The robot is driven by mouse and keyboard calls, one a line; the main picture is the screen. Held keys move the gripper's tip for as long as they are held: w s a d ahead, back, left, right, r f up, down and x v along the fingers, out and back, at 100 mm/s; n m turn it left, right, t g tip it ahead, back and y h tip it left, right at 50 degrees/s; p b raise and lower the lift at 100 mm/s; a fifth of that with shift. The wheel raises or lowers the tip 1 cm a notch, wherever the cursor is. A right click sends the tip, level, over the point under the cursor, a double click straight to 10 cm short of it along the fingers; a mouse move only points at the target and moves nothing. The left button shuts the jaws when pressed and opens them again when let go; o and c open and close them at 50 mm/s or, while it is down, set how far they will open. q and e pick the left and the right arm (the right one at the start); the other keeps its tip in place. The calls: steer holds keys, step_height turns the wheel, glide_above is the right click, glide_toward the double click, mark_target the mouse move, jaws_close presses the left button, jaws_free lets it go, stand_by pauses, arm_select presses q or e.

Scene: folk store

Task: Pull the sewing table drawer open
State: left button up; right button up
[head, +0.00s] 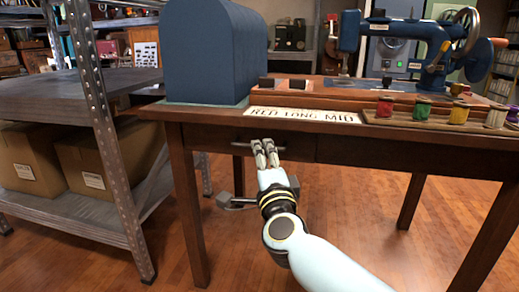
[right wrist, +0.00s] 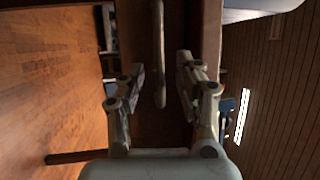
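The sewing table (head: 180,113) is dark brown wood. Its drawer front (head: 222,134) sits below the top at the left and looks flush with the frame. A grey bar handle (head: 240,145) is on it. My right gripper (head: 265,146) is in front of the handle and covers part of it. In the right wrist view its two fingers (right wrist: 161,75) are open, and the handle (right wrist: 158,45) runs lengthwise between them with a gap on either side. How deep the handle sits between the fingers is hard to tell. My left gripper is out of view.
On the table stand a blue domed cover (head: 210,55), a blue sewing machine (head: 435,45), a nameplate (head: 305,115) and a rack of several thread spools (head: 420,125). A metal shelf (head: 100,130) with cardboard boxes stands close on the left. The floor in front is clear.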

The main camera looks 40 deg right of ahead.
steer(key=shift+x, duration=2)
jaws_close()
